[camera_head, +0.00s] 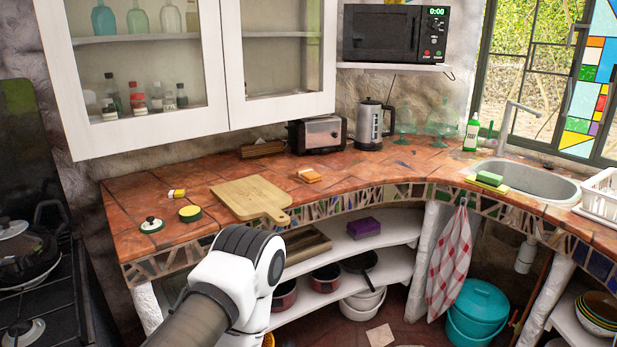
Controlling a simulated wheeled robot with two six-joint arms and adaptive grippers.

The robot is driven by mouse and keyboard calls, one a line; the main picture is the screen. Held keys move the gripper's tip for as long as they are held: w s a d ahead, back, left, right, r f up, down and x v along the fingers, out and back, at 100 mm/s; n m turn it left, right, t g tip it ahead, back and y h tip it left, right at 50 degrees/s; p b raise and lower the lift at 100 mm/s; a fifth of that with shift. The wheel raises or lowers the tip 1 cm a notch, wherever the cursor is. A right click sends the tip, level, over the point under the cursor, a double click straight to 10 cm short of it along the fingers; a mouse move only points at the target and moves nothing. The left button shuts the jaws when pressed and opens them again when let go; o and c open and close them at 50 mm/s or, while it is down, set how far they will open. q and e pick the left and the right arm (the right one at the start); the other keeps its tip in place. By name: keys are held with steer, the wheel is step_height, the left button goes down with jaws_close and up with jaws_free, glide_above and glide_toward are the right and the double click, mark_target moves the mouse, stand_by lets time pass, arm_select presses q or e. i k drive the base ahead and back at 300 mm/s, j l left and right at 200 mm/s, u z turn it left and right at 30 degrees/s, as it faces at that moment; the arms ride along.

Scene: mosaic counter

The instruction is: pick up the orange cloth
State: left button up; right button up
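The orange cloth (309,176) is a small, folded-looking orange piece with a pale part showing. It lies on the terracotta tile counter (345,176), just right of the wooden cutting board and in front of the toaster. One of my arms, seemingly the left, rises from the bottom edge left of centre. Its white joint is below and in front of the counter's edge, apart from the cloth. Neither of my grippers can be seen.
A cutting board (250,197) lies left of the cloth. A toaster (318,134) and kettle (369,125) stand behind it. White cabinets (150,135) hang above the counter's left side. Counter right of the cloth is mostly clear up to the sink (530,180).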

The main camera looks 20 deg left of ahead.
mark_target(307, 175)
steer(key=i+j, duration=0.2)
steer(key=i, duration=0.3)
steer(key=i+j, duration=0.15)
steer(key=i, duration=0.4)
